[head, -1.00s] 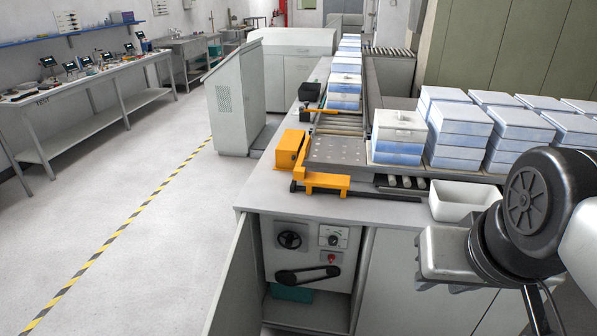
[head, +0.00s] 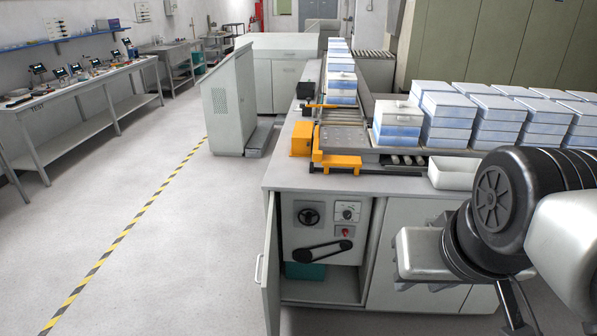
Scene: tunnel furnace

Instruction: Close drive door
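The drive door (head: 271,265) is a grey-white cabinet door at the left front of the conveyor bench. It stands open, swung out toward me and seen nearly edge-on, with a pale handle (head: 259,268) on its left, outer face. The open drive compartment (head: 330,286) shows a black handwheel, a dial, a red button, a dark belt drive and a teal block. My arm is at the right, apart from the door. Dark finger-like parts of my gripper (head: 514,310) show at the bottom edge; their tips are cut off, and no contact with the door shows.
The bench top (head: 290,178) carries a conveyor, a yellow bracket (head: 336,161), a white tray (head: 453,174) and several stacks of blue-white boxes. Closed cabinet fronts (head: 405,230) lie right of the compartment. The floor (head: 190,260) left of the door is clear.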

